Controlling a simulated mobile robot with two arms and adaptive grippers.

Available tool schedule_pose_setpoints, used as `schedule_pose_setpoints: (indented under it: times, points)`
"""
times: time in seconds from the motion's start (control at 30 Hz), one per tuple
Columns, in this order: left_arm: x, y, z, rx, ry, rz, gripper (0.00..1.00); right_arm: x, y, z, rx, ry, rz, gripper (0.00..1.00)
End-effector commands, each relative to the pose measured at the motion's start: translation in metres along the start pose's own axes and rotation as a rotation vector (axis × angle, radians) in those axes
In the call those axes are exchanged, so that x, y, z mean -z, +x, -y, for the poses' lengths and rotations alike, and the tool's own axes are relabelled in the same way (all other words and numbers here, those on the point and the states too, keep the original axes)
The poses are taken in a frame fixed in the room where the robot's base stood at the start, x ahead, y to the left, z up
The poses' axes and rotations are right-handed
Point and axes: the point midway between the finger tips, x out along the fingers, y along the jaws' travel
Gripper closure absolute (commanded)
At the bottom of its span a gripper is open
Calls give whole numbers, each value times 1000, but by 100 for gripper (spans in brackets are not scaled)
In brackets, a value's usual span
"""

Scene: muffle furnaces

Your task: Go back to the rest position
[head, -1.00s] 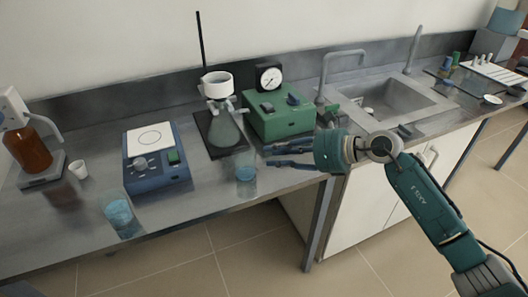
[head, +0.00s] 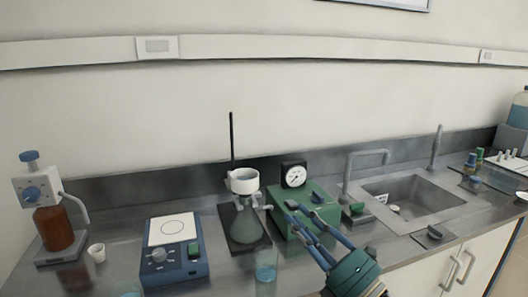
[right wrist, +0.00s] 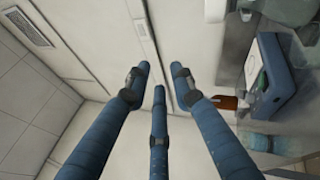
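My right gripper (head: 304,213) is at the front of the bench, in front of the green pump box (head: 316,207). Its blue fingers point up and away from me. The right wrist view shows the three fingers (right wrist: 160,78) spread apart with nothing between them, facing the wall and ceiling. The gripper is open and empty. My left gripper is not in view.
A beaker of blue liquid (head: 266,266) stands left of my right gripper. Behind it are a flask (head: 246,222) and a gauge (head: 293,175). A blue stirrer (head: 175,268), brown bottle (head: 55,229) and white cup (head: 96,252) are left; a sink (head: 408,196) is right.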

Motion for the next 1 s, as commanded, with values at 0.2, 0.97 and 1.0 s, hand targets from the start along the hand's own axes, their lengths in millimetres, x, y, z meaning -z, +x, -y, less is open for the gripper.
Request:
schedule_pose_setpoints:
  times: [0.2,0.97,1.0]
  points:
    - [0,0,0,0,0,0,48,-62,-99,65,142,636,605,77]
    - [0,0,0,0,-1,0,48,166,-410,176,1095,1593,1503,77]
    - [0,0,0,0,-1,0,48,177,-418,172,1133,1611,1518,77]
